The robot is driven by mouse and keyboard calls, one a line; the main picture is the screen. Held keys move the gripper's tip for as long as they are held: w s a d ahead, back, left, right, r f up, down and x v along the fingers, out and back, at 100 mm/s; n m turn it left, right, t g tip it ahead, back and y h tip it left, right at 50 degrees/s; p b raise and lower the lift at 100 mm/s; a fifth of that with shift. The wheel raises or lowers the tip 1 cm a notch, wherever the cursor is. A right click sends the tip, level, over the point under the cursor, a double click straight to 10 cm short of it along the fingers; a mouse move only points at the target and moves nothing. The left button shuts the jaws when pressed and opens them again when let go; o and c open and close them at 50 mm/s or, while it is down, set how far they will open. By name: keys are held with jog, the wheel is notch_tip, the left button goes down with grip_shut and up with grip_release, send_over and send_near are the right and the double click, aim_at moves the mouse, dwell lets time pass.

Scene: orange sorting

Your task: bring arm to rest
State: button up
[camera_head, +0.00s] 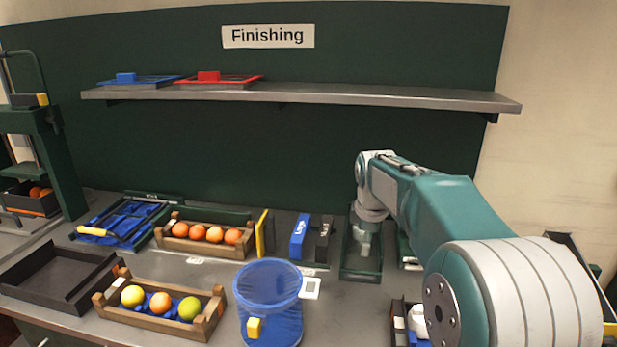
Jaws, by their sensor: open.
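My arm (440,205) reaches from the lower right toward the back of the bench, its wrist bent downward. My gripper (361,248) points down over a dark green tray (347,274). The gripper is small in this view; it looks open, with nothing seen between its fingers. I cannot tell whether it touches the tray.
A wooden crate (160,326) holds fruit at the front; another crate (208,252) with several oranges stands behind. A blue bin (270,310) stands front centre. An empty black tray (55,280) lies left. A shelf (330,94) spans above the bench.

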jog(key=s+a+r+m+t, duration=0.1)
jog(key=s+r+m, duration=0.15)
jog(key=s, duration=0.55)
jog(key=s+a+r+m+t, duration=0.15)
jog(key=s+m, duration=0.25)
jog(key=s, duration=0.5)
jog(key=s+f+m, duration=0.4)
jog(key=s+m, duration=0.3)
jog(key=s, duration=0.7)
jog(key=shift+s+a+t, duration=0.2)
jog(key=shift+s+t, duration=0.05)
jog(key=shift+t, duration=0.1)
